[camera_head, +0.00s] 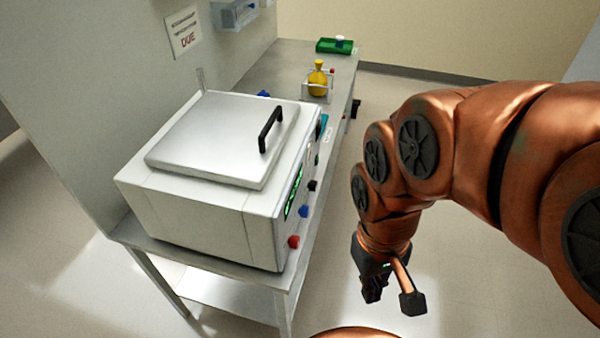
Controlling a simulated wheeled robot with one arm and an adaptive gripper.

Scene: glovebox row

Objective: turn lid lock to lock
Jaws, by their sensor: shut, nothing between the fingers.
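A white bench machine (205,205) stands on the near end of the bench. Its steel lid (205,140) lies closed and has a black handle (270,128). The narrow front face carries a green display (294,193), a red knob (293,241), a blue knob (304,211) and a black knob (312,186). I cannot tell which part is the lid lock or how it is set. My gripper (373,293) is shut and empty, pointing down over the floor to the right of the front face, apart from the machine.
Behind the machine, the bench (270,75) holds a yellow flask (317,80) in a clear stand and a green tray (334,46). A sign (184,32) hangs on the left wall panel. The floor (335,230) between the bench and my arm is clear.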

